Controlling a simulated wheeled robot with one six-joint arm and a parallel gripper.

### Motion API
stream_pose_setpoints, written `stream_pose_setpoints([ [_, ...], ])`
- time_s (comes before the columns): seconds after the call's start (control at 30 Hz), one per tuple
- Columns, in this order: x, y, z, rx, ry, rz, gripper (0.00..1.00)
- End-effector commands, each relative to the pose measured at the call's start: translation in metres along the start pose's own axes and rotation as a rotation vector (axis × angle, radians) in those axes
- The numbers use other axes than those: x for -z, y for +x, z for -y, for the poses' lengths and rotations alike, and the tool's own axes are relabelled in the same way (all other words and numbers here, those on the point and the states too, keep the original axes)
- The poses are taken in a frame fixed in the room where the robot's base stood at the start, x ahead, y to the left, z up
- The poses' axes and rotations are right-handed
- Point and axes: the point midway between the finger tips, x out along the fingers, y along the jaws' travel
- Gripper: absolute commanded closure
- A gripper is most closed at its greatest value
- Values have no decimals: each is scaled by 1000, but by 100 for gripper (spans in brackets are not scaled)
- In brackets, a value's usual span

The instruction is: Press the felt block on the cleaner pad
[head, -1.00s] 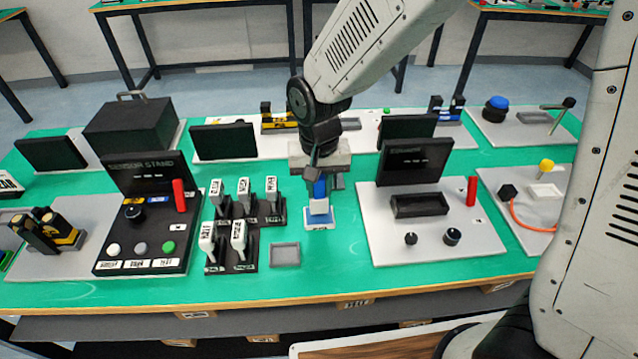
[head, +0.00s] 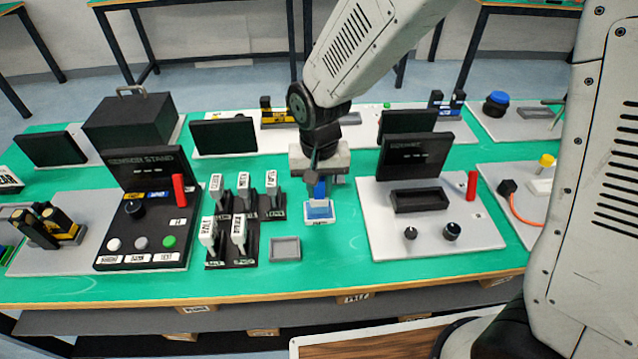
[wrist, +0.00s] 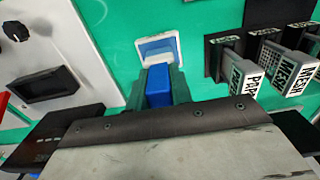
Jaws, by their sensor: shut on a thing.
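The felt block (head: 319,190) is blue with a pale lower end. My gripper (head: 319,180) is shut on it, and its blue body also shows between the fingers in the wrist view (wrist: 158,92). The cleaner pad (head: 319,214) is a small blue square with a white border, lying on the green table. It shows just beyond the block in the wrist view (wrist: 160,48). The block's lower end overlaps the pad's far part in the head view. I cannot tell whether it touches the pad, and the fingers partly hide the block.
Black holders with labelled white-handled tools (head: 240,235) stand close left of the pad. A grey station with a black screen (head: 415,157) stands to the right. Bare green table lies in front of the pad.

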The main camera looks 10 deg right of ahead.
Motion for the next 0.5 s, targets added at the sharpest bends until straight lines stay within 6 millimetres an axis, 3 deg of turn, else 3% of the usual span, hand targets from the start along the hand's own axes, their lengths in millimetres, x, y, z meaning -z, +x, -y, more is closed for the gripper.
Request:
stream_pose_setpoints([
  [0.5, 0, -4, 0, 1, 0, -1, 97],
])
